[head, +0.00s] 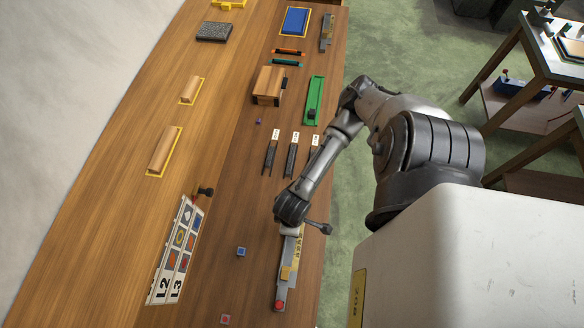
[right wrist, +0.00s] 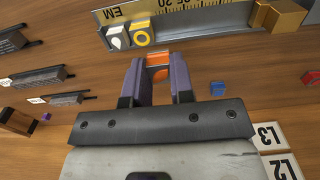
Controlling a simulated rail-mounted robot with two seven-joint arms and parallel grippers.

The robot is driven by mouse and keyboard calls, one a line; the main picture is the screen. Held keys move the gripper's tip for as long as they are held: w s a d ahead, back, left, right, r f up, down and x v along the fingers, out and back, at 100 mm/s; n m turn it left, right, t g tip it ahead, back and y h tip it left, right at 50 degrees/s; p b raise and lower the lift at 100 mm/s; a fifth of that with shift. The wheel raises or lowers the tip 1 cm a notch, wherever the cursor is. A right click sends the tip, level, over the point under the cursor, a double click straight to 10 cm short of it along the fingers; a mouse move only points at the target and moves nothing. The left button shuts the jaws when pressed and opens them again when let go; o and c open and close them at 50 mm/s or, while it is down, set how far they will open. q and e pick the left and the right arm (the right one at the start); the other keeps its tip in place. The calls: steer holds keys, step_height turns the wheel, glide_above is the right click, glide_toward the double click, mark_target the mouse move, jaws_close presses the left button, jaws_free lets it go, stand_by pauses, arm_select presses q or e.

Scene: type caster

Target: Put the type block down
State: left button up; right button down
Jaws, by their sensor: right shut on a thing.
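My right gripper (right wrist: 157,72) is shut on an orange type block (right wrist: 158,60) in the right wrist view. The grey composing stick (right wrist: 195,38), with a yellow ruler, lies just beyond the fingertips; I cannot tell whether the block touches it. Inside the stick, a white block with a drop shape (right wrist: 117,38) and one with a yellow ring (right wrist: 142,34) stand side by side at its left end. In the head view the stick (head: 279,292) lies below the right wrist, which hides the held block. My left gripper is not in view.
A blue cube (head: 241,251) and a red cube (head: 225,319) lie left of the stick. A symbol card (head: 175,255) marked L2 and L3 lies farther left. Labelled dark holders (head: 291,158), a wooden box (head: 269,86) and a green tray (head: 314,100) stand farther up the bench.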

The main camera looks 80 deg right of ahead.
steer(key=shift+s+a+f, duration=0.15)
steer(key=shift+a+f, duration=0.35)
steer(key=shift+a, duration=0.3)
step_height(320, 180, down, 4)
steer(key=shift+r, duration=0.2)
steer(key=shift+f, duration=0.15)
steer(key=shift+f, duration=0.3)
steer(key=shift+d+f, duration=0.15)
steer(key=shift+f, duration=0.15)
